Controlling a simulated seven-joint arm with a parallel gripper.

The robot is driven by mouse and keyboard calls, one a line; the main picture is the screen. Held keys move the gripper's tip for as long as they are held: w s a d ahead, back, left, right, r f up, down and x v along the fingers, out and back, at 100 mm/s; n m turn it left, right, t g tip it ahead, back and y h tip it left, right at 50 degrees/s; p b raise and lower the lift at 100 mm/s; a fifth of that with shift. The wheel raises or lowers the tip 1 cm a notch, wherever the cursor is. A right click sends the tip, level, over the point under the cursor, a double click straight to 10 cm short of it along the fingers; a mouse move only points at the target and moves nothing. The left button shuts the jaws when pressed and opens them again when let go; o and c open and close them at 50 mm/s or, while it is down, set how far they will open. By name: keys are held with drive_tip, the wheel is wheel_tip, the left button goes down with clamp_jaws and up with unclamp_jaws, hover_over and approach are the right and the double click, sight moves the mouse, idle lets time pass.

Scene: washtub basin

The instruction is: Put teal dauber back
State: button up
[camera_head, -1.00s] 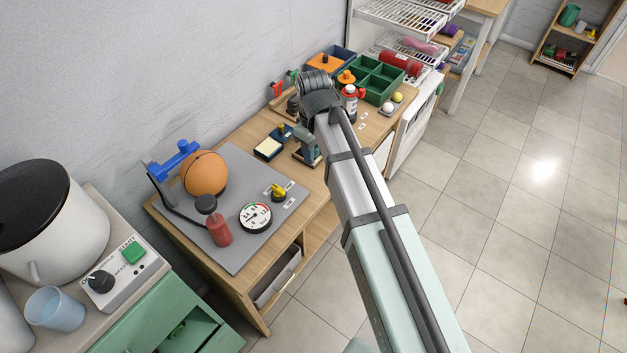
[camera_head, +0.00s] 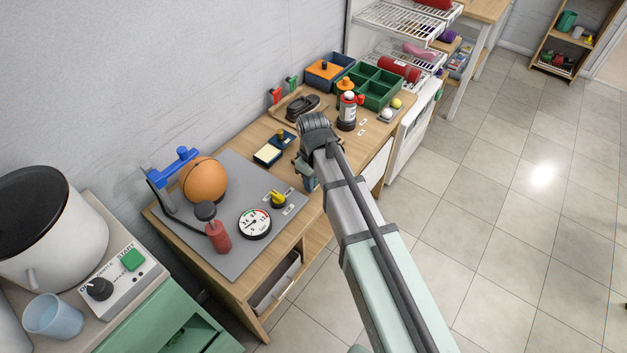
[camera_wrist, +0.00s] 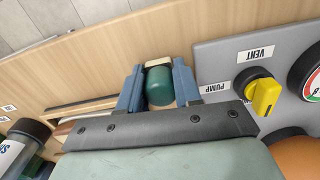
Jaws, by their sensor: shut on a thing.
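In the wrist view, the teal dauber (camera_wrist: 158,86) sits between the two blue fingers of my gripper (camera_wrist: 158,90). The gripper is shut on it, and a pale block-like end shows beyond its teal body. In the head view, my gripper (camera_head: 308,178) hangs above the wooden bench near its front edge, right of the grey board; my wrist hides most of the dauber there. A wooden rack (camera_head: 284,106) stands at the back of the bench, with red and green upright pieces at its left end. A dark tray with a cream pad (camera_head: 268,155) lies left of my gripper.
Bare wood lies around the dark tray.

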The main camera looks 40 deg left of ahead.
drive_tip(key=shift+f, duration=0.3)
drive_tip(key=o, duration=0.7)
wheel_tip(320, 180, up, 12)
drive_tip(key=shift+a+r, duration=0.1)
drive_tip(key=shift+r, duration=0.05)
idle(0.3)
